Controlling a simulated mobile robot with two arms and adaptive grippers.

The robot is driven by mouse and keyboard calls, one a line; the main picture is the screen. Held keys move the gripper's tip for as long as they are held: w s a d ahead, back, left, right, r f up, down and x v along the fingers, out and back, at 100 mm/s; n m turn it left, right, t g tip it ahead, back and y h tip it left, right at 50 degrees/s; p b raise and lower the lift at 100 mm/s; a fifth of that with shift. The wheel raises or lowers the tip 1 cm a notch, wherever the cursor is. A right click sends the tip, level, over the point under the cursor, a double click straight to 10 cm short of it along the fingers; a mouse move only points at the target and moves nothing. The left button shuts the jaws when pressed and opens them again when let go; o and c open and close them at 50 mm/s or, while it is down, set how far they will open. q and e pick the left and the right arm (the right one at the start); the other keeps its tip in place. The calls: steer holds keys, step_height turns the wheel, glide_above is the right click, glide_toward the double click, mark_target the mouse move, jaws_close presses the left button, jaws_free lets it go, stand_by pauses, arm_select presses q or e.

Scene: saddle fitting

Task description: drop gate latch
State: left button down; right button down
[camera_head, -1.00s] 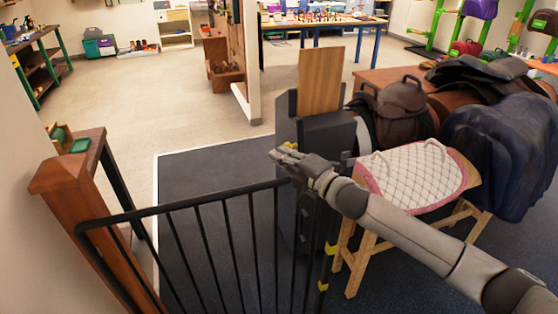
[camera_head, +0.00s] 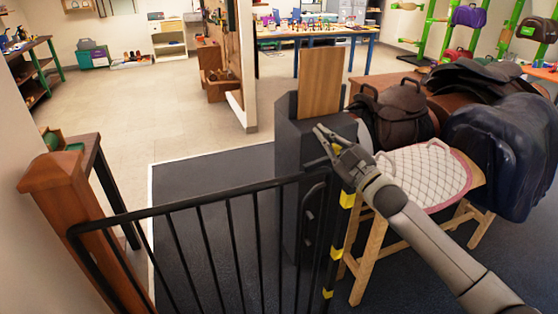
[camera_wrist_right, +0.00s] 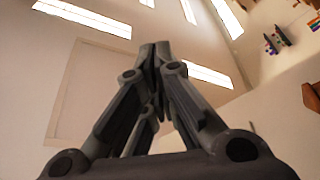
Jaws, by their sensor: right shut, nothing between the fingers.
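The black barred gate (camera_head: 201,203) spans the lower left of the head view, hinged side at the brown wooden post (camera_head: 62,190). Its right end meets a post with yellow and black bands (camera_head: 336,253). My right gripper (camera_head: 320,130) is above that end, pointing up and left, in front of the dark cabinet. It is shut and empty; the right wrist view shows its fingertips (camera_wrist_right: 155,48) meeting. I cannot make out the latch; my gripper and wrist cover part of the gate's right end. My left gripper is not in view.
The dark cabinet (camera_head: 296,145) with an upright wooden board (camera_head: 319,82) stands just behind the gate end. A white quilted pad with pink edging (camera_head: 425,172) lies on a wooden stand at right, near my forearm. A dark mat (camera_head: 205,175) and open floor lie beyond the gate.

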steer(key=w+d+f+m+t+h+b, duration=0.2)
steer(key=d+f+m+h, duration=0.3)
steer(key=m, duration=0.7)
steer(key=shift+d+m+t+b, duration=0.3)
steer(key=shift+d+t+b, duration=0.5)
steer(key=shift+b, duration=0.1)
steer(key=shift+f, duration=0.1)
step_height(320, 180, up, 5)
steer(key=p, duration=0.4)
steer(key=b+v, duration=0.4)
steer(key=v, duration=0.6)
steer(key=shift+d+f, duration=0.15)
steer(key=shift+f, duration=0.05)
steer(key=shift+s, duration=0.1)
